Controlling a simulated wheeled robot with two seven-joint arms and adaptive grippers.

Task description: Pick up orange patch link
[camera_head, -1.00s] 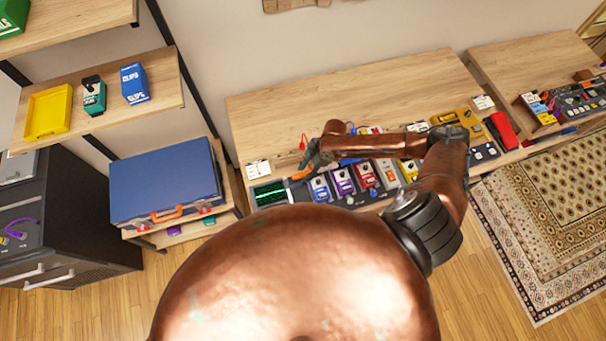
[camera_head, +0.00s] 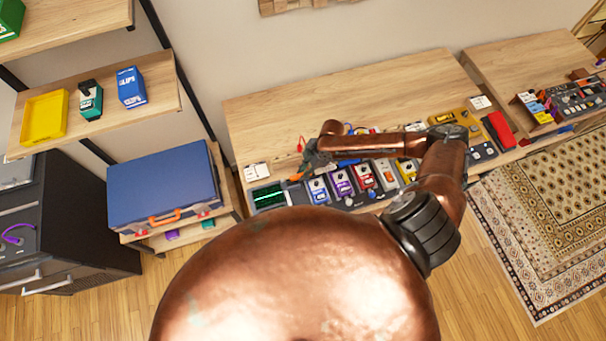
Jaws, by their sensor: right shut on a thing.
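The orange patch link (camera_head: 297,177) is a small orange piece at the left end of the pedal row, above the green-trace screen. My right gripper (camera_head: 304,171), at the end of the copper arm reaching in from the right, is shut on it. The fingers hide part of the link, and I cannot tell whether it is clear of the surface below. My left gripper is not in view.
Several pedals, including a blue one (camera_head: 318,190) and a purple one (camera_head: 341,183), stand just right of my gripper. A screen (camera_head: 269,196) lies below it. White cards (camera_head: 257,171) lie to the left. The wooden table (camera_head: 290,101) is bare behind.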

